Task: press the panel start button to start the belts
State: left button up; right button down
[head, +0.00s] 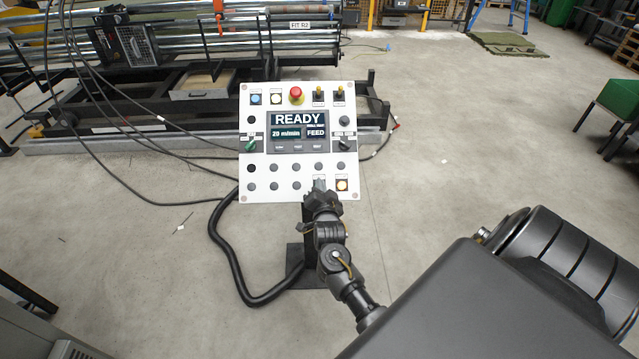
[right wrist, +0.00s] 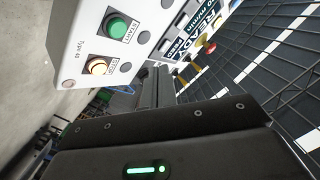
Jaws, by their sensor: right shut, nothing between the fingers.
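In the right wrist view, the green START button (right wrist: 117,27) sits beside a lit orange button (right wrist: 97,67), which also shows at the panel's lower right in the head view (head: 342,185). My right gripper (head: 319,187) is shut and empty, its tips in front of the panel's lower edge, left of the orange button. The gripper covers most of the START button in the head view. I cannot tell whether they touch. My left gripper is out of view.
A red emergency knob (head: 296,94) and two black-and-yellow switches top the panel. A thick black hose (head: 224,262) loops down at its left. The roller machine (head: 150,75) stands behind.

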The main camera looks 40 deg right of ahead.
jog(key=w+d+f+b, duration=0.2)
jog(key=w+f+b, duration=0.1)
jog(key=f+b, duration=0.2)
jog(key=shift+w+d, duration=0.25)
jog(key=shift+d, duration=0.1)
jog(key=shift+f, duration=0.1)
jog(key=shift+f, duration=0.1)
dwell(1.7)
jog(key=shift+w+d+f+b, duration=0.1)
jog(key=shift+w+f+b, duration=0.15)
jog(key=shift+b, duration=0.2)
jog(key=shift+w+d+f+b, duration=0.15)
jog(key=shift+d+f+b, duration=0.05)
jog(key=shift+f+b, duration=0.15)
dwell(0.5)
jog(key=shift+r, duration=0.15)
jog(key=shift+s+a+r+p, duration=0.4)
jog(key=shift+r+p, duration=0.15)
jog(key=shift+p, duration=0.35)
